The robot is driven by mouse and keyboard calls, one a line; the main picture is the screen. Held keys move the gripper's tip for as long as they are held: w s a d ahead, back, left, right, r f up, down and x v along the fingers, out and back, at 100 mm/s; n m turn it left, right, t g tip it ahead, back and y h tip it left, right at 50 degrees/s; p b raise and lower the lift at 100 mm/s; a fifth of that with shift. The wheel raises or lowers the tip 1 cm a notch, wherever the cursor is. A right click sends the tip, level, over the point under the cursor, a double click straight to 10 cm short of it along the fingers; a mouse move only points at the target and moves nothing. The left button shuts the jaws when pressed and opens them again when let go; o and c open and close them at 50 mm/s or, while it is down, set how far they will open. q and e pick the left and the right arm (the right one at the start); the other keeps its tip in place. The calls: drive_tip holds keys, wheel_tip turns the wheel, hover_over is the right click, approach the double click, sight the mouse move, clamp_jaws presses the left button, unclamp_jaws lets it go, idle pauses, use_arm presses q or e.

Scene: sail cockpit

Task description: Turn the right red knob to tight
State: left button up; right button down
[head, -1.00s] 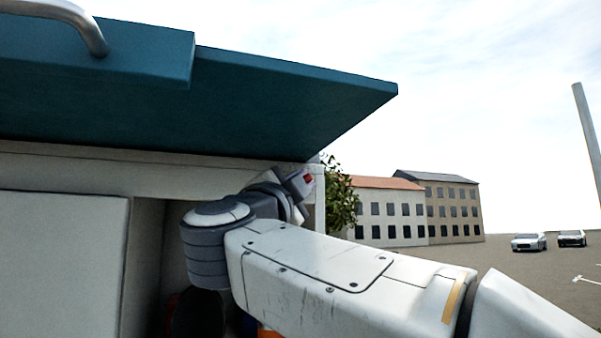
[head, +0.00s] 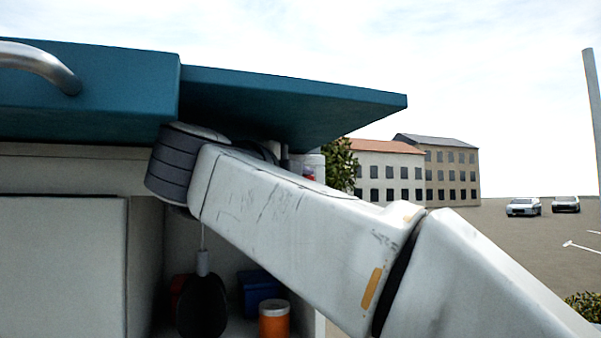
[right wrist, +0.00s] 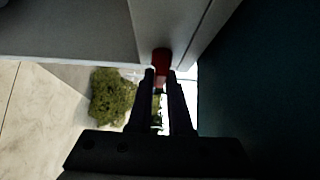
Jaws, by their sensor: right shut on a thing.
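The red knob (right wrist: 161,60) shows in the right wrist view, at the narrow gap between grey frame edges. My right gripper (right wrist: 161,76) has its two dark fingers closed on it, with the fingertips at the knob's near end. The knob's turn position cannot be read. In the head view my white right arm reaches up to the underside of the teal panel and hides most of the gripper. A small red patch (head: 309,173) shows beyond the arm near the cabinet's right edge. My left gripper is not in view.
The teal panel (head: 290,105) overhangs close above my right arm. Below it is an open compartment with an orange canister (head: 273,322), a blue box (head: 258,287) and a hanging dark paddle-like object (head: 203,305). A pale panel (head: 60,265) is at left. Open air lies right.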

drive_tip(key=shift+f, duration=0.1)
idle(0.3)
drive_tip(key=c, duration=0.8)
unclamp_jaws()
drive_tip(key=shift+c, duration=0.2)
